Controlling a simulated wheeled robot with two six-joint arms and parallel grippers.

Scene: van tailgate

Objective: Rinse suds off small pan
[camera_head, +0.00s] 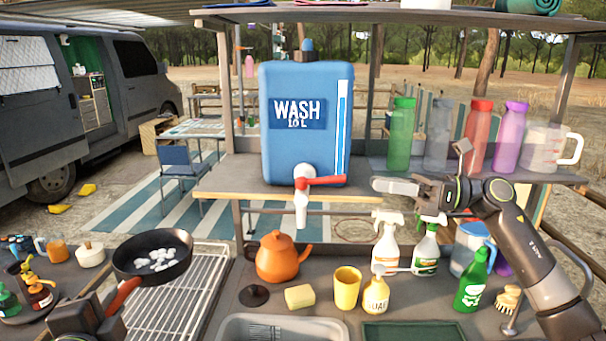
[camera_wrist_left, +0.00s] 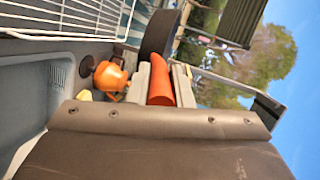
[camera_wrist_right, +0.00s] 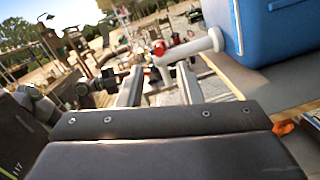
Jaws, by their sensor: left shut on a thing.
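The blue wash tank (camera_head: 300,150) stands on a shelf, with a white tap (camera_head: 302,212) and a red lever (camera_head: 326,181). My right gripper (camera_head: 395,188) is open and empty, to the right of the lever and apart from it. The lever lies beyond its fingers in the right wrist view (camera_wrist_right: 158,48).
A grey basin (camera_head: 235,330) is at the front middle. A wire rack (camera_head: 190,300) lies left of it. An orange teapot (camera_head: 278,262), sponge (camera_head: 299,296), yellow cup (camera_head: 346,290) and several bottles stand behind the basin. Bottles and a jug (camera_head: 543,150) line the right shelf.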

